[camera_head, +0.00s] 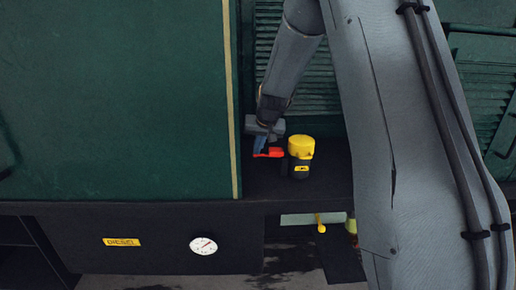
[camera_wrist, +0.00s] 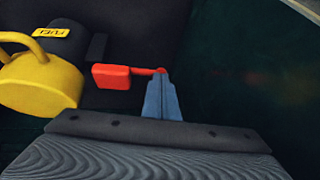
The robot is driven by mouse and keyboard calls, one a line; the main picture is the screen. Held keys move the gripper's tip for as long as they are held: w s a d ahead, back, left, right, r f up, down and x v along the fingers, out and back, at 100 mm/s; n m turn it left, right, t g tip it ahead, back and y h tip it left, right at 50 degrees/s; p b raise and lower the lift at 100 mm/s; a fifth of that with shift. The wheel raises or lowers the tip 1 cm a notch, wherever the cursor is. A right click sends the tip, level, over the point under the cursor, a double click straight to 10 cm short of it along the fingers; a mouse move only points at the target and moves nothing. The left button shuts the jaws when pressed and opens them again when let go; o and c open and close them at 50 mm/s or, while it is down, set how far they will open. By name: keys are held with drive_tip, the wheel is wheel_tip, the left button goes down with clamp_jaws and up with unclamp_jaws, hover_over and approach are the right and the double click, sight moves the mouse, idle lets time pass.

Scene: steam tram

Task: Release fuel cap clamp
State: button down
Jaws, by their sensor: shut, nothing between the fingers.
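The fuel cap (camera_head: 301,146) is yellow and sits on a black filler neck (camera_head: 299,170) on the dark ledge. In the wrist view the yellow cap (camera_wrist: 40,84) with its loop handle is at the left, beside a black part with a yellow FUEL label (camera_wrist: 52,32). The red clamp lever (camera_head: 270,153) sticks out to the left of the neck; in the wrist view the red lever (camera_wrist: 125,75) runs from a block to a thin rod. My gripper (camera_head: 260,146) is at the lever's free end. Its blue fingers (camera_wrist: 161,98) are together, with nothing seen between them; contact with the rod is unclear.
A green body panel (camera_head: 120,100) with a cream edge stands close to the left of my gripper. Green louvres (camera_head: 300,85) rise behind the ledge. Below are a DIESEL label (camera_head: 121,242), a round gauge (camera_head: 203,245) and a small yellow-handled valve (camera_head: 320,224).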

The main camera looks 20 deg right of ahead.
drive_tip(key=b+v, duration=0.2)
drive_tip(key=v, duration=0.6)
drive_tip(key=shift+f, duration=0.1)
idle(0.3)
